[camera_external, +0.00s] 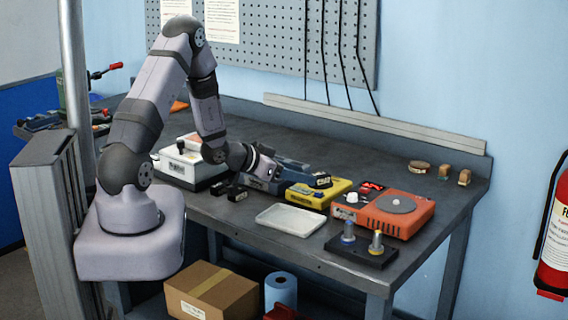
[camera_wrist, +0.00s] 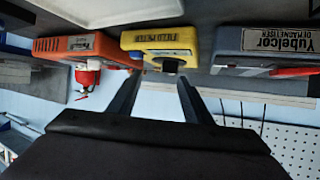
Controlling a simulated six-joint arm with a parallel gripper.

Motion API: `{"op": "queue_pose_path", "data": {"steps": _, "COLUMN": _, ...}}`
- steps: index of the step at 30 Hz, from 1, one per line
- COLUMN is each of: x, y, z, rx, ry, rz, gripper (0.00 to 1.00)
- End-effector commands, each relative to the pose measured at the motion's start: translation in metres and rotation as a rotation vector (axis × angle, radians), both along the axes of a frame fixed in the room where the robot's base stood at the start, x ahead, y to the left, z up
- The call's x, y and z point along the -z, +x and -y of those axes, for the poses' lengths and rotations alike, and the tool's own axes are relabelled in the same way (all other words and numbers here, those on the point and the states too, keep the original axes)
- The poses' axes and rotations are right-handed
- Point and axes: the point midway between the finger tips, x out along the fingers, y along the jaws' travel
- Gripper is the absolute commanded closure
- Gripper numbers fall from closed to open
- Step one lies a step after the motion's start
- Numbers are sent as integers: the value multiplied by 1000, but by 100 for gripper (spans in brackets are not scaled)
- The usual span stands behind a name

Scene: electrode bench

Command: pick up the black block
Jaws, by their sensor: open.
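My gripper (camera_external: 283,168) is low over the bench, by the blue-grey device and left of the yellow device (camera_external: 325,192). In the wrist view my gripper (camera_wrist: 160,82) has its two dark fingers spread with nothing clearly held between them. Small black blocks (camera_external: 237,194) lie on the bench in front of the blue-grey device, left of my gripper; which one is the task's block I cannot tell. In the wrist view a dark knob-like part (camera_wrist: 170,66) on the yellow device (camera_wrist: 150,42) shows beyond the fingers. The small blocks cannot be made out there.
The blue-grey device (camera_wrist: 262,48) and orange device (camera_external: 385,212) flank the yellow one. A white tray (camera_external: 290,219) and a black holder (camera_external: 361,252) with two upright electrodes are at the front. A white box (camera_external: 190,165) stands left. Small wooden pieces lie back right.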

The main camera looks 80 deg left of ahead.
Motion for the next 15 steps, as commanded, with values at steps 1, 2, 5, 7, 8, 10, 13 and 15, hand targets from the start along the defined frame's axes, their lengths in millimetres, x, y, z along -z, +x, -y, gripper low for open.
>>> {"op": "queue_pose_path", "data": {"steps": 1, "x": 4, "y": -6, "z": -7, "rx": -7, "ry": 0, "rz": 28, "gripper": 55}}
{"op": "queue_pose_path", "data": {"steps": 2, "x": 3, "y": -7, "z": -10, "rx": -8, "ry": 1, "rz": 46, "gripper": 55}}
{"op": "queue_pose_path", "data": {"steps": 5, "x": 1, "y": -11, "z": -15, "rx": -8, "ry": 5, "rz": 84, "gripper": 55}}
{"op": "queue_pose_path", "data": {"steps": 7, "x": 1, "y": -12, "z": -17, "rx": -8, "ry": 6, "rz": 96, "gripper": 55}}
{"op": "queue_pose_path", "data": {"steps": 8, "x": 0, "y": -13, "z": -17, "rx": -9, "ry": 6, "rz": 98, "gripper": 55}}
{"op": "queue_pose_path", "data": {"steps": 10, "x": 0, "y": -12, "z": -17, "rx": -9, "ry": 7, "rz": 101, "gripper": 55}}
{"op": "queue_pose_path", "data": {"steps": 13, "x": 0, "y": -8, "z": -18, "rx": -6, "ry": 7, "rz": 100, "gripper": 55}}
{"op": "queue_pose_path", "data": {"steps": 15, "x": 2, "y": -4, "z": -20, "rx": -6, "ry": 6, "rz": 99, "gripper": 55}}
